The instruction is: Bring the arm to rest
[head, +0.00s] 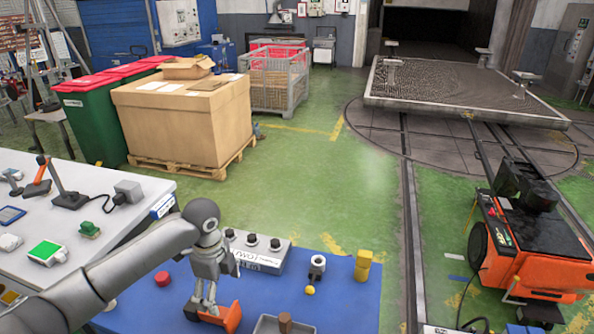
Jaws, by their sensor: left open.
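My left arm (130,270) comes in from the lower left and reaches over the blue mat (345,300). My left gripper (204,304) points down at the mat's left part, with its fingers apart. An orange-red piece (232,318) is right at the fingertips. I cannot tell whether they touch it, and the fingers hide part of it. My right gripper is not in view.
A white table (90,175) stands left; an orange machine (530,245) stands right.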

